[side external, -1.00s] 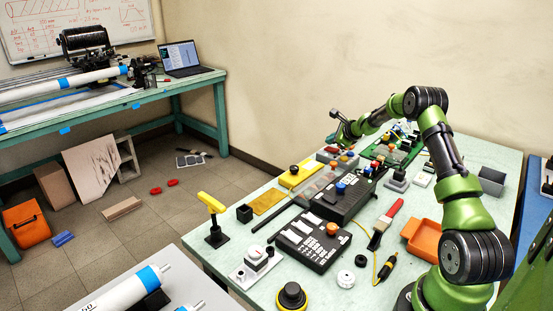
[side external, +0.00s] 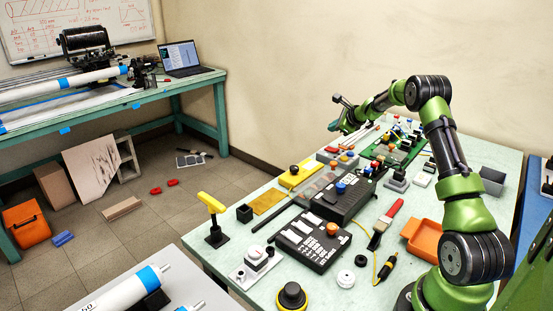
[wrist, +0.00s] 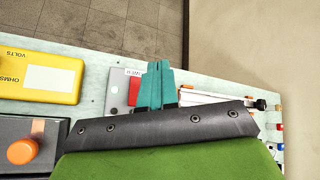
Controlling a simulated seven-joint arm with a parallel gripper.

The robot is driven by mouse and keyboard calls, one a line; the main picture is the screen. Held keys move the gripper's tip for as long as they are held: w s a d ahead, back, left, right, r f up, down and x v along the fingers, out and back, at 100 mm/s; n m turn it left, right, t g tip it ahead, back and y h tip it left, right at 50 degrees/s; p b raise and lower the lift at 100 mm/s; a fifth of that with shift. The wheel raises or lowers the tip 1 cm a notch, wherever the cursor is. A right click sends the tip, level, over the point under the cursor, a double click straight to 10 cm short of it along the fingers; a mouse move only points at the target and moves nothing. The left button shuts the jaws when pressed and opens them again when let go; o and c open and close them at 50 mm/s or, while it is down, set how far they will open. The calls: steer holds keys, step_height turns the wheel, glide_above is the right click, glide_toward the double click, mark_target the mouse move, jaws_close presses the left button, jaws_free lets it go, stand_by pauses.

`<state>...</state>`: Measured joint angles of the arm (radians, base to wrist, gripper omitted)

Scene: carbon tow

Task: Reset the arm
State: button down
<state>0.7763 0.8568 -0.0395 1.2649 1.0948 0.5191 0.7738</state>
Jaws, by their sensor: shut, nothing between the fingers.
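My gripper (side external: 336,125) is over the far end of the pale green table (side external: 207,249) in the side view. It looks raised above the objects there, and its fingertips are small in that view. In the wrist view my gripper's two teal fingers (wrist: 158,66) are pressed together with nothing between them. A red block (wrist: 135,91) on a grey plate shows just left of the fingers, below them. The dark bracket and green wrist housing hide part of the table under the gripper.
A black control box with an orange knob (side external: 332,229), a red-handled brush (side external: 386,221) and an orange tray (side external: 424,238) lie on the table. A yellow meter (wrist: 38,72) shows left of the fingers. White rods (wrist: 211,96) lie to their right. A wall stands behind the table.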

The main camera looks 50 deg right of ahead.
steer(key=shift+r, duration=0.1)
stand_by(0.3)
steer(key=s+a+f+n, duration=0.1)
steer(key=s+a+f+n+g+y, duration=0.1)
steer(key=a, duration=0.1)
steer(key=shift+f+n, duration=0.25)
steer(key=shift+n, duration=0.05)
steer(key=s+a+r+n+g+y, duration=0.1)
steer(key=s+a+r+n, duration=0.2)
steer(key=a, duration=0.5)
steer(key=s+a+r+n+g+y, duration=0.1)
steer(key=a+r+n+y, duration=0.1)
steer(key=a+r+n, duration=0.45)
steer(key=s+a+r+n, duration=0.3)
steer(key=s+a+n, duration=0.4)
steer(key=s+a, duration=0.4)
steer(key=s+a+r+n+y, duration=0.1)
steer(key=s+a+r+n, duration=0.2)
steer(key=s+a+n, duration=0.4)
steer(key=shift+s+a+r+n, duration=0.3)
steer(key=shift+s+a, duration=2.05)
steer(key=shift+a, duration=2.85)
